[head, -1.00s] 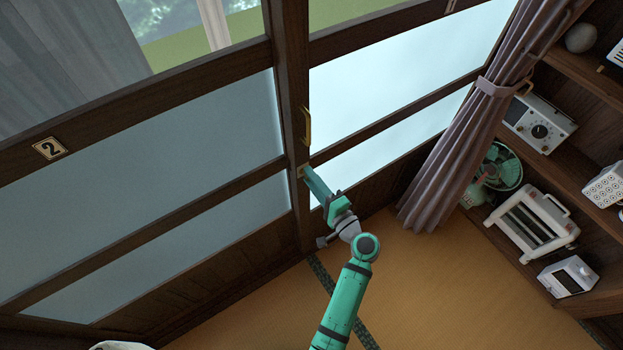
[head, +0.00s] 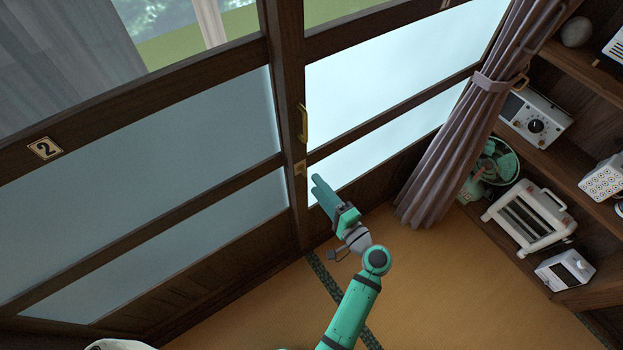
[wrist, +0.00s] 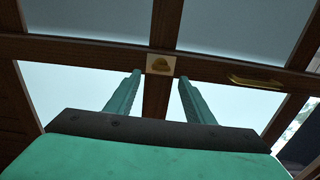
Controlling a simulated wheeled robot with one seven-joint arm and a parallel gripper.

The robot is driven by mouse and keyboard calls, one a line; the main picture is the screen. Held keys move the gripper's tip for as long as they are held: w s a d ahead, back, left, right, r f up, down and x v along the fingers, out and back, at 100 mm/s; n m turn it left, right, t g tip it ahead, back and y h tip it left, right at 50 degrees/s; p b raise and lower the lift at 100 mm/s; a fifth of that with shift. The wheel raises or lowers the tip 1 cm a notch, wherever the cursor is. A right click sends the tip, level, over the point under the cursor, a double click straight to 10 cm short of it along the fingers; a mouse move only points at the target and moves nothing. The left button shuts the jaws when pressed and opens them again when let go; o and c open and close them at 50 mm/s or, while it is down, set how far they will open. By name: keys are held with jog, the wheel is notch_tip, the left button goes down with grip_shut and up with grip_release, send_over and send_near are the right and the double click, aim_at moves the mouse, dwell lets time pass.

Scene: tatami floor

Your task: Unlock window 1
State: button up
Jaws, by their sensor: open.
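The window lock is a small brass plate (head: 300,168) on the dark wooden stile where the two sliding windows meet. In the wrist view, the plate (wrist: 160,64) has a darker, rounded brass piece in its middle. My gripper (head: 317,180) is open and empty, a little to the right of the lock in the head view and apart from it.
A tied curtain (head: 455,120) and shelves with a radio (head: 535,122), fan (head: 495,165) and heater (head: 530,220) stand at right. The tatami floor (head: 440,285) is clear.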

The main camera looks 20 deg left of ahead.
jog(key=v, duration=0.5)
jog(key=shift+s+d, duration=0.2)
dwell(0.3)
jog(key=s+d+f+m+h, duration=0.1)
jog(key=s+d+f+h, duration=0.2)
jog(key=s+f+h, duration=0.7)
jog(key=s+d+n+t+h, duration=0.1)
jog(key=s+d+n+h, duration=0.3)
jog(key=s, duration=0.6)
jog(key=s+r+n+t, duration=0.3)
jog(key=s+r, duration=0.6)
jog(key=r, duration=0.5)
jog(key=shift+d+r+n, duration=0.3)
jog(key=shift+r+n, duration=0.1)
jog(key=shift+n, duration=0.5)
jog(key=shift+s, duration=0.1)
